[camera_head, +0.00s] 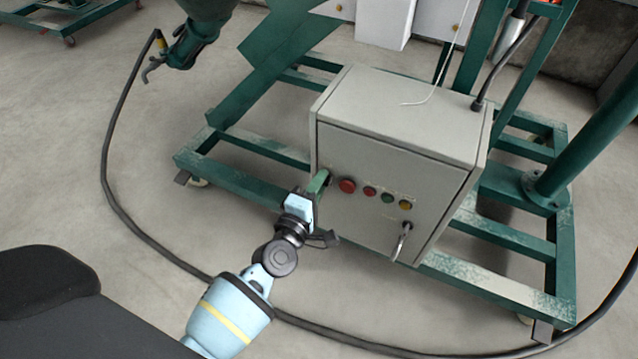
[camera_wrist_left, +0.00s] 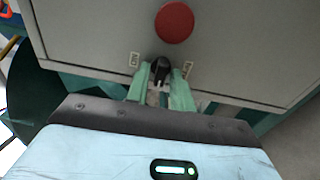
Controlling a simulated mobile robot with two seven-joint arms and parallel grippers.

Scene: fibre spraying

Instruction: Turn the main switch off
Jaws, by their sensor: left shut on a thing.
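The control box (camera_head: 395,150) is a grey cabinet standing on a green frame. The main switch (camera_wrist_left: 161,68) is a small black knob on its front panel, between two small labels, in the left wrist view. My left gripper (camera_wrist_left: 162,88) has its green fingers on either side of the knob and is shut on it. In the head view my left gripper (camera_head: 321,181) reaches the left part of the panel and hides the knob there. My right gripper is in neither view.
A red button (camera_wrist_left: 174,22) sits beside the switch; it also shows in the head view (camera_head: 347,186). Smaller red, green and yellow buttons (camera_head: 388,197) follow in a row. A black hose (camera_head: 150,240) lies on the floor.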

